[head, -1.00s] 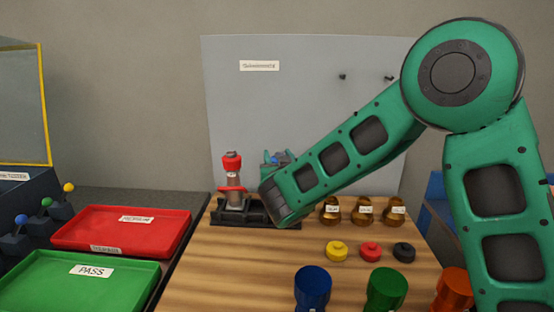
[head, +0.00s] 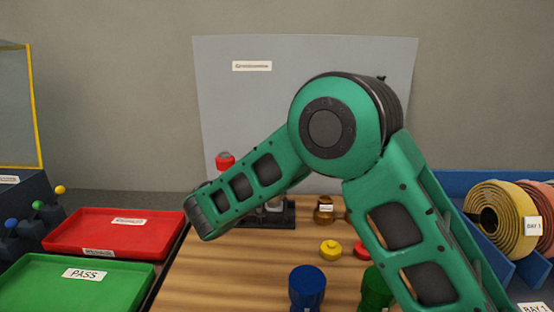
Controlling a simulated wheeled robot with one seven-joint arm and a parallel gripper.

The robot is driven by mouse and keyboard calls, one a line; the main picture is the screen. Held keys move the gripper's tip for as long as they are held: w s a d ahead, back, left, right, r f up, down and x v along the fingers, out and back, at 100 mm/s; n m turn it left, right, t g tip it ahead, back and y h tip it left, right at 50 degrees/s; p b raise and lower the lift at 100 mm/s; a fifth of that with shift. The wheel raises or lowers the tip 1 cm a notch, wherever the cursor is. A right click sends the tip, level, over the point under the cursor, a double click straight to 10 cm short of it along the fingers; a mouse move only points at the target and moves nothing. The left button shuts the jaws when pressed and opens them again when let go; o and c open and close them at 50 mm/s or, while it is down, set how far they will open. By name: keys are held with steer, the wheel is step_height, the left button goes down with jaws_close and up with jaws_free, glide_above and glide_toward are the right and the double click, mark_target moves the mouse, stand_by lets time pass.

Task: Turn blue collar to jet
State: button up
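A red knob-like top (head: 225,160) shows above my arm at the back left of the wooden bench. My green arm hides what is below it. Part of a black fixture base (head: 284,217) shows to the right of my forearm, with a small pale piece at its middle. I cannot see a blue collar; my arm covers most of the fixture. My gripper is hidden behind my arm, so its fingers and anything in them do not show.
A red tray (head: 75,237) and a green PASS tray (head: 50,283) lie at left. A blue container (head: 307,285), a green container (head: 374,295), a yellow disc (head: 331,250), a red disc (head: 361,250) and a brown bottle (head: 324,212) stand on the bench. Rolls (head: 495,220) sit at right.

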steer(key=shift+d+f, duration=0.1)
steer(key=shift+f, duration=0.05)
stand_by(0.3)
steer(key=o, duration=1)
steer(key=shift+o, duration=0.2)
steer(key=v, duration=1)
steer(key=shift+s+a, duration=0.25)
steer(key=shift+s, duration=0.1)
